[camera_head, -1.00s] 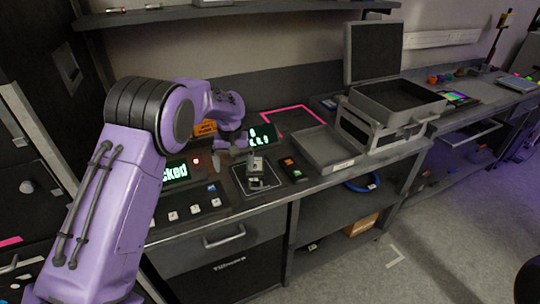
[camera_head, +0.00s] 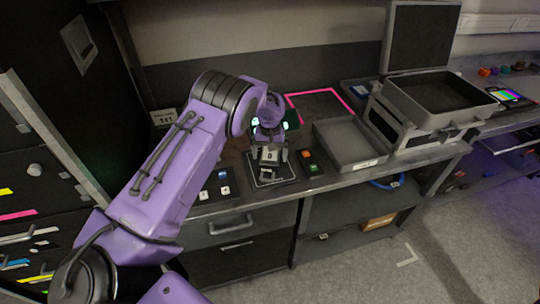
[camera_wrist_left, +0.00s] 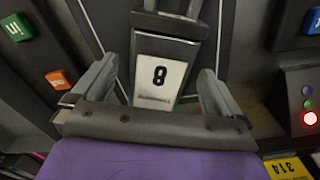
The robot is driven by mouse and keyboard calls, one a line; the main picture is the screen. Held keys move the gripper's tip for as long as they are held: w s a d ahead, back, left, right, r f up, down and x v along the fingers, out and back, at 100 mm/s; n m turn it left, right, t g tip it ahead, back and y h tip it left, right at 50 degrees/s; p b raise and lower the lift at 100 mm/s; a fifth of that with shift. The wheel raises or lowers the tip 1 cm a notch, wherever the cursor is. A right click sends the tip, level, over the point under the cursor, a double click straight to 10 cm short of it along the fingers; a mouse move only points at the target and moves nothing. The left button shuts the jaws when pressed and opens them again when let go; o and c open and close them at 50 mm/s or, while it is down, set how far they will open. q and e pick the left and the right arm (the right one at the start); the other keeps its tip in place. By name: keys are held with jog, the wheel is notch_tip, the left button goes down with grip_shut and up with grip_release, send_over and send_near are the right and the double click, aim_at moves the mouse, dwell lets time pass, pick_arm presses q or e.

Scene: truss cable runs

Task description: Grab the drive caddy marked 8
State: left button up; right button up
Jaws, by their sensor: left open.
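The drive caddy (camera_head: 269,157) is a small dark block with a pale label, over a dark outlined pad (camera_head: 284,178) on the bench. In the left wrist view the caddy (camera_wrist_left: 160,79) shows a bold 8 on its white label. My left gripper (camera_head: 268,151) is open at the caddy, with one finger on each side of it. In the left wrist view the fingers (camera_wrist_left: 157,92) flank the label, with gaps visible on both sides. My right gripper is in neither view.
A small black box with orange and green buttons (camera_head: 310,162) stands close right of the pad. A grey tray (camera_head: 346,147) and an open grey case (camera_head: 436,100) lie further right. A panel with white switches (camera_head: 215,187) is at the left. Drawers are below.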

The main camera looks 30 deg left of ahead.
pick_arm(q)
jog(key=shift+w+f, duration=0.5)
jog(key=shift+f, duration=0.35)
jog(key=shift+s+r, duration=0.15)
jog(key=shift+s, duration=0.05)
jog(key=shift+s+r, duration=0.15)
jog(key=shift+s, duration=0.05)
jog(key=shift+c, duration=1.2)
jog(key=c, duration=1.2)
